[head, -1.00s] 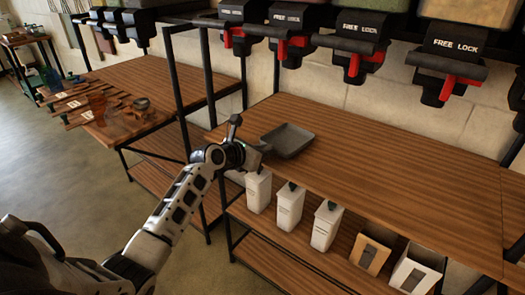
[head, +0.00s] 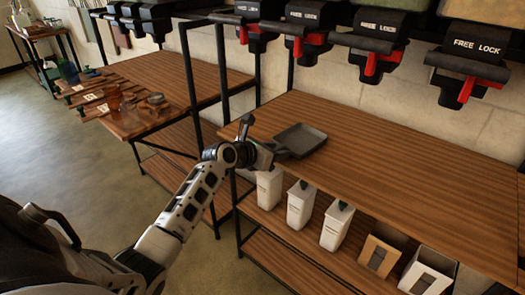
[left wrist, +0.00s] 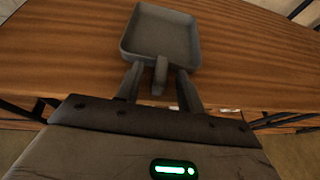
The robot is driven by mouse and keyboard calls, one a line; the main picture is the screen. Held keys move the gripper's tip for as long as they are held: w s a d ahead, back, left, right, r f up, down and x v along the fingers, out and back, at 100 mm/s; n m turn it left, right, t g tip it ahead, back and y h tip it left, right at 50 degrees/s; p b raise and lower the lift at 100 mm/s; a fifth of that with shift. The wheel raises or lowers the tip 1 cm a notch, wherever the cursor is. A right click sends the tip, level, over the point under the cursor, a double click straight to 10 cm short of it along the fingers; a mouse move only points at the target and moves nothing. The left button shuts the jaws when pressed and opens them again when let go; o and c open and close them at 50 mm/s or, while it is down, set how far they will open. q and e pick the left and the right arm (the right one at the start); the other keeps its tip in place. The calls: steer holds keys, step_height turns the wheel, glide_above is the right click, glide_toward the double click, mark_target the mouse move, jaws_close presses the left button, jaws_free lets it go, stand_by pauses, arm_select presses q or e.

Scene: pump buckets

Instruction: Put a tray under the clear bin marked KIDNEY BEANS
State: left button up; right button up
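A grey shallow tray (head: 300,140) with a short handle lies on the wooden table top (head: 400,165), near its left end. My left gripper (head: 274,151) is at the tray's near left side. In the left wrist view the tray (left wrist: 160,35) lies just ahead, and its handle stands between the two spread fingers of the gripper (left wrist: 160,78), with a gap on each side. Dark dispenser bins marked FREE LOCK, with red levers (head: 373,64), hang above the back of the table. Their upper parts are cut off, and no KIDNEY BEANS label shows. My right gripper is not in view.
White containers (head: 300,205) and a tan one (head: 378,257) stand on the shelf below the table top. A black frame post (head: 190,80) rises at the table's left end. A second table (head: 180,85) stands further left. The table top right of the tray is clear.

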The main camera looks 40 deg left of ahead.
arm_select(q)
steer(key=p+v, duration=0.1)
steer(key=v, duration=1.4)
steer(key=shift+s+r, duration=0.2)
steer(key=shift+s, duration=0.05)
steer(key=s+d+f+m+g+y, duration=0.1)
steer(key=s+d+f+m+g, duration=0.15)
steer(key=d+f+m, duration=0.55)
steer(key=s+d+f+m, duration=0.5)
steer(key=s+d+m, duration=0.1)
steer(key=m, duration=0.8)
steer(key=s+d+f+m+h, duration=0.1)
steer(key=s+d+f+m, duration=0.5)
steer(key=m, duration=0.8)
steer(key=d, duration=0.3)
steer(key=shift+s+f+g, duration=0.25)
steer(key=shift+s+g, duration=0.05)
steer(key=shift+g, duration=0.05)
steer(key=shift+d, duration=0.15)
